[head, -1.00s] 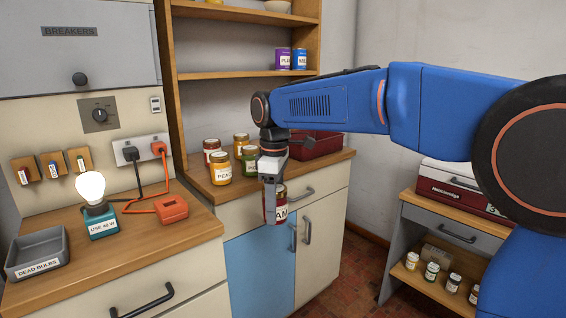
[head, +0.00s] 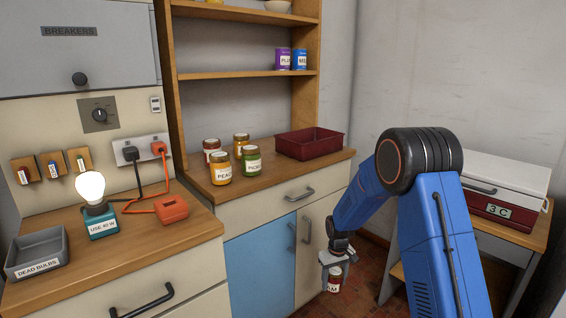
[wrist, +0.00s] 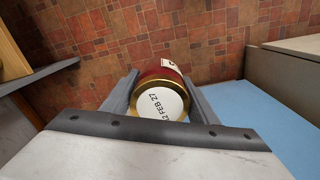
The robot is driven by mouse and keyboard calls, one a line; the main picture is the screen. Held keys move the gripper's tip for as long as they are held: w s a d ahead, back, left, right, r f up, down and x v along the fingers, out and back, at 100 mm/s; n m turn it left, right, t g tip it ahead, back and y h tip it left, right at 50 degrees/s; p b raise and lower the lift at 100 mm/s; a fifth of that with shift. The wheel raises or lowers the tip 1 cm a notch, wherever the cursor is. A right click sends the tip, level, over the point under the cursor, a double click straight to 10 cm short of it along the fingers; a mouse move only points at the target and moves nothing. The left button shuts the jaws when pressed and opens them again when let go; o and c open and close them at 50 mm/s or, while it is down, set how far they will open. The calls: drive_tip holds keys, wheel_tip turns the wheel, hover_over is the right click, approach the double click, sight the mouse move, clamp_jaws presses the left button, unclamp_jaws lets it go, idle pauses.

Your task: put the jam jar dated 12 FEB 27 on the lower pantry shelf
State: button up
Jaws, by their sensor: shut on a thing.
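My gripper (head: 336,257) is shut on a red jam jar (head: 334,281) with a gold-rimmed lid, held low in front of the pantry cabinet. In the wrist view the jar (wrist: 163,98) sits between both fingers, its white lid label reading "2 FEB 27" with the first part cut off. Red floor tiles lie beyond it. The lower pantry shelf (head: 240,75) is a wooden board above the counter, carrying a purple jar (head: 283,59) and a blue jar (head: 300,59) at its right end. Its left and middle stretch is bare.
A cool box (head: 502,190) stands at right. A lit lamp (head: 90,187) stands on the left counter.

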drive_tip(key=s+d+f+m, duration=0.3)
drive_tip(key=d+f, duration=0.6)
drive_tip(key=f, duration=0.3)
drive_tip(key=shift+d+f+m, duration=0.15)
drive_tip(key=shift+f+m, duration=0.2)
drive_tip(key=shift+m, duration=0.15)
